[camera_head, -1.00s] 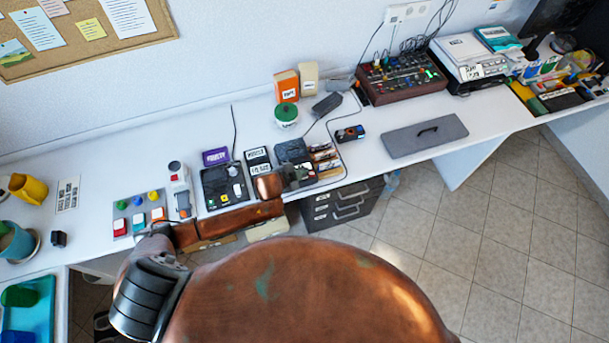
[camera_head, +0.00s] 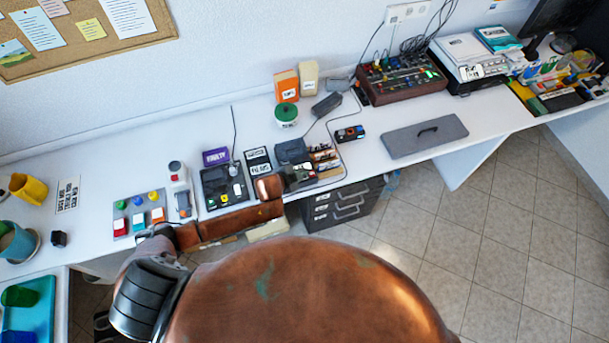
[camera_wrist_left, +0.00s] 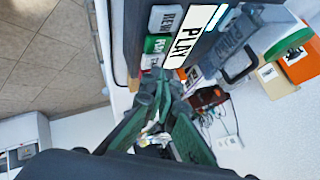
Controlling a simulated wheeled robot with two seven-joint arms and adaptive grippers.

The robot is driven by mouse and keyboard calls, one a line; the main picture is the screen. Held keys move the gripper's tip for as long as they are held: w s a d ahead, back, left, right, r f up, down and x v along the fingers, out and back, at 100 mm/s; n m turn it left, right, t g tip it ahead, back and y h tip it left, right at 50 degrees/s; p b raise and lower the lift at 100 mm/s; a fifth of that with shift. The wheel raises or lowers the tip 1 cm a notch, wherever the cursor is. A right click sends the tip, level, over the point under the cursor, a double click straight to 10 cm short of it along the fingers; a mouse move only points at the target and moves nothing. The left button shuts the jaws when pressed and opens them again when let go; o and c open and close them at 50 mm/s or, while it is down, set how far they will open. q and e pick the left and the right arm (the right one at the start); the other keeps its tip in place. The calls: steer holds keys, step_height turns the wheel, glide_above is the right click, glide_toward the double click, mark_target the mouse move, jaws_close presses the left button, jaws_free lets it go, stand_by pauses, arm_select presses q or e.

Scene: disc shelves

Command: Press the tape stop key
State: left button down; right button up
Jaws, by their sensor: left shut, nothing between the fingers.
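The dark tape player (camera_head: 292,150) stands on the white desk in the head view, and my left gripper (camera_head: 303,177) is at its front edge. In the left wrist view the player (camera_wrist_left: 138,22) shows a grey key marked REW (camera_wrist_left: 166,18), a green key marked PLAY (camera_wrist_left: 157,44) and a further key (camera_wrist_left: 151,61) with unreadable lettering, partly hidden by my fingertips. My left gripper (camera_wrist_left: 160,88) is shut and empty, its tips close to that partly hidden key. Whether they touch it, I cannot tell. My right gripper is out of view.
Left of the player are a dark keypad unit (camera_head: 225,186) and a panel with coloured buttons (camera_head: 139,214). Cassettes (camera_head: 325,158) lie right of it, and a green-lidded tub (camera_head: 286,115) stands behind.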

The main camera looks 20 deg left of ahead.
arm_select(q)
steer(key=shift+f, duration=0.4)
stand_by(0.6)
steer(key=shift+r, duration=0.15)
steer(key=shift+r+p, duration=0.7)
steer(key=shift+p, duration=0.2)
steer(key=shift+r, duration=0.1)
step_height(320, 180, up, 5)
steer(key=p, duration=0.5)
stand_by(0.5)
